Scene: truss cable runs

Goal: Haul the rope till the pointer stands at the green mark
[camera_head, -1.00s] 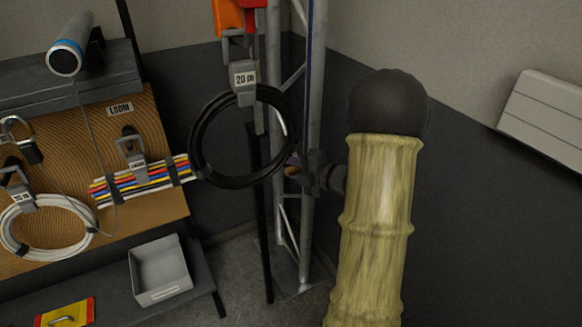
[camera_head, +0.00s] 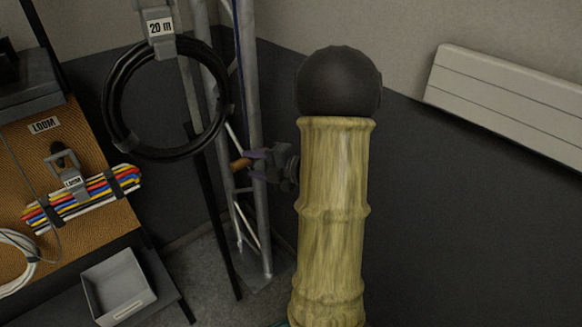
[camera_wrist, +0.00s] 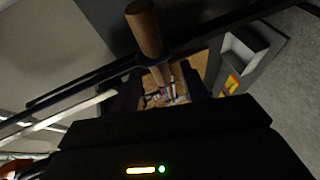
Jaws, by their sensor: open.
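My gripper (camera_head: 256,166) is open beside the truss (camera_head: 252,120) in the head view, partly hidden behind my own arm. A brown wooden handle (camera_head: 239,163) is at its fingertips. In the wrist view a brown cylinder (camera_wrist: 144,28) stands at the opening of my gripper (camera_wrist: 160,88); I cannot tell whether the fingers touch it. A thin blue line (camera_head: 236,45) runs along the truss; I cannot tell whether it is the rope. No pointer or green mark can be made out.
A black cable coil (camera_head: 113,105) labelled 20 m hangs left of the truss. A board (camera_head: 90,215) labelled LOOM holds a bundle of coloured cables (camera_head: 90,197). A grey bin (camera_head: 119,290) sits at lower left. A white slatted panel (camera_head: 505,100) is on the right wall.

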